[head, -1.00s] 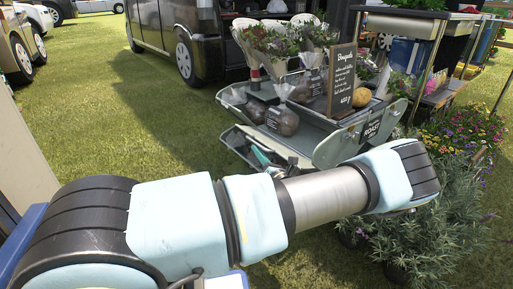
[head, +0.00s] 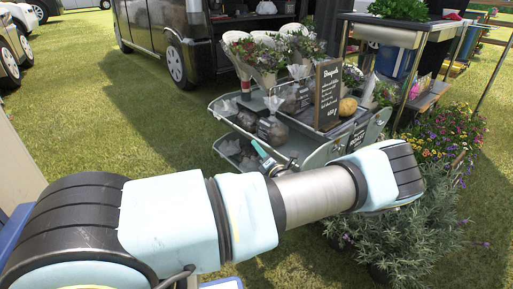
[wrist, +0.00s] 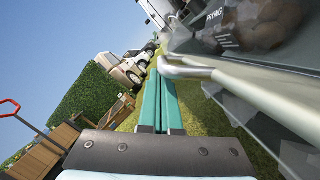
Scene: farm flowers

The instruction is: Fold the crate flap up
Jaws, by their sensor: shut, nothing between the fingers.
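A grey-green metal cart with two tray-like crate levels (head: 226,118) stands ahead in the head view. A grey-green side panel (head: 318,157) shows at its near right corner; I cannot tell whether this is the flap. My gripper (head: 258,147) is at the cart's near side, its teal fingers pointing up and left, partly hidden behind my arm. In the wrist view my gripper (wrist: 158,66) has its two teal fingers side by side, shut and empty. A pale metal rim (wrist: 215,72) of the cart lies just right of the fingers; contact is unclear.
Wrapped bulbs (head: 272,130), bouquets (head: 262,50) and a chalkboard sign (head: 327,93) stand on the cart. Flowering plants (head: 445,135) crowd its right side. A dark van (head: 165,40) is behind. Open grass (head: 110,110) lies left of the cart.

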